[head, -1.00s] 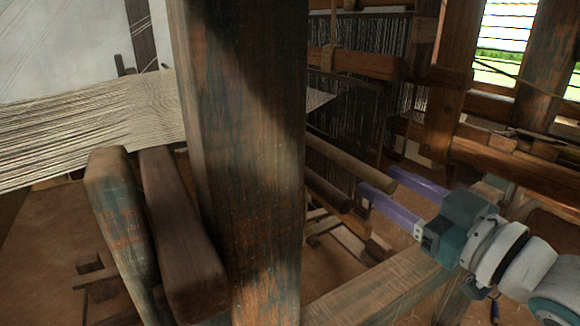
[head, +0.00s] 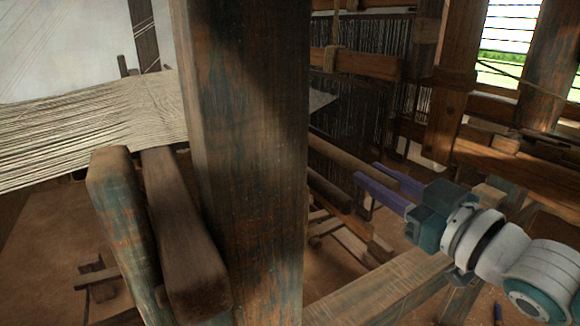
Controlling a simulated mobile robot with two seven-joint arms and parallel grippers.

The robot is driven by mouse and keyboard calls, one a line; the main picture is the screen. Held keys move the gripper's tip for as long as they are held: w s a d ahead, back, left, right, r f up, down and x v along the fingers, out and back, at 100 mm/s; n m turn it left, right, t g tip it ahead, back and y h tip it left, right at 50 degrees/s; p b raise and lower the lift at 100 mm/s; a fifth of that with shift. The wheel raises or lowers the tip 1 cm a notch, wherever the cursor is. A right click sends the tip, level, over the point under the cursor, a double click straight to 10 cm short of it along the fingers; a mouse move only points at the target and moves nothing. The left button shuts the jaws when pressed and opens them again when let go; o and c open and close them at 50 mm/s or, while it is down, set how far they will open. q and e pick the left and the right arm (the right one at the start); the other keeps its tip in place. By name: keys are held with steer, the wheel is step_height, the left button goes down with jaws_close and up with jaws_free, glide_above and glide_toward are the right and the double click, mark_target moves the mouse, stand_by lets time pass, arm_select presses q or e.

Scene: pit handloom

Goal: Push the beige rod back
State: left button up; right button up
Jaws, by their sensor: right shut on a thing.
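The beige rod (head: 338,154) is a round, brownish wooden bar. It runs from behind the big upright post toward the right, at the loom's side. My right gripper (head: 366,171) reaches in from the right with two purple fingers. It is shut on the rod near its right end, one finger on each side. The rod's left part is hidden behind the post. My left gripper is not in the picture.
A thick worn post (head: 248,160) stands in front, hiding much of the loom. A second round bar (head: 328,188) lies below the rod. A wooden beam (head: 385,285) runs low under my right gripper. Pale warp threads (head: 80,125) stretch at the left.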

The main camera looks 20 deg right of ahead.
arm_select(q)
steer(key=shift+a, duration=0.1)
arm_select(e)
jaws_close()
stand_by(0.8)
